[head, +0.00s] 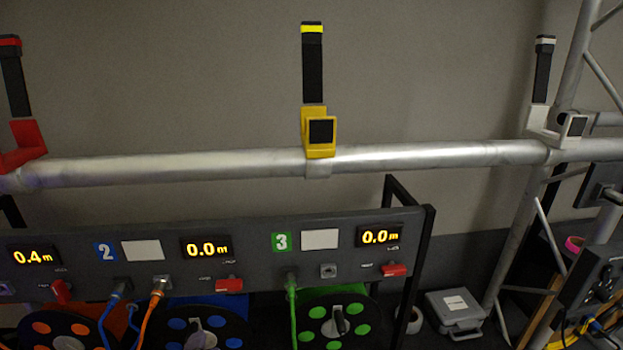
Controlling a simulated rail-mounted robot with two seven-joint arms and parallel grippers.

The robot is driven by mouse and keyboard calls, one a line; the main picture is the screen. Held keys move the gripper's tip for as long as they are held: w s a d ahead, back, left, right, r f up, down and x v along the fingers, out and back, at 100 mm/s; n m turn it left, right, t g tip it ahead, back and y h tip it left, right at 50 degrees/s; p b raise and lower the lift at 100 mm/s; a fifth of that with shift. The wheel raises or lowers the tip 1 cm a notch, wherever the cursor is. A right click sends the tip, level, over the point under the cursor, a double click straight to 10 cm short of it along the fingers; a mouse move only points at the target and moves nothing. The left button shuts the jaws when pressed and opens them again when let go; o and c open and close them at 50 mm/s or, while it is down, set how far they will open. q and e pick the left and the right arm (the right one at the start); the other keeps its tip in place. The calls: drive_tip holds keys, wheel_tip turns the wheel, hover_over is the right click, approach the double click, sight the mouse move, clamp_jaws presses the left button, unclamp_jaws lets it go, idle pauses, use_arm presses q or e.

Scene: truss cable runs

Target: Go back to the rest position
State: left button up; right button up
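Neither of my grippers shows in the head view, so I cannot see whether they are open or hold anything. A horizontal silver truss tube (430,157) crosses the view. A yellow clamp (312,150) with an upright black strap (313,75) sits on the tube near the middle. A red clamp (22,138) is at the left edge, and a white clamp (545,133) is at the right.
Below the tube stands a dark panel (262,248) with displays reading 0.4 m, 0.0 m and 0.0 m. Orange, blue and green cable reels (337,308) sit under it. A grey case (455,312) lies on the floor at right, beside truss legs (512,235).

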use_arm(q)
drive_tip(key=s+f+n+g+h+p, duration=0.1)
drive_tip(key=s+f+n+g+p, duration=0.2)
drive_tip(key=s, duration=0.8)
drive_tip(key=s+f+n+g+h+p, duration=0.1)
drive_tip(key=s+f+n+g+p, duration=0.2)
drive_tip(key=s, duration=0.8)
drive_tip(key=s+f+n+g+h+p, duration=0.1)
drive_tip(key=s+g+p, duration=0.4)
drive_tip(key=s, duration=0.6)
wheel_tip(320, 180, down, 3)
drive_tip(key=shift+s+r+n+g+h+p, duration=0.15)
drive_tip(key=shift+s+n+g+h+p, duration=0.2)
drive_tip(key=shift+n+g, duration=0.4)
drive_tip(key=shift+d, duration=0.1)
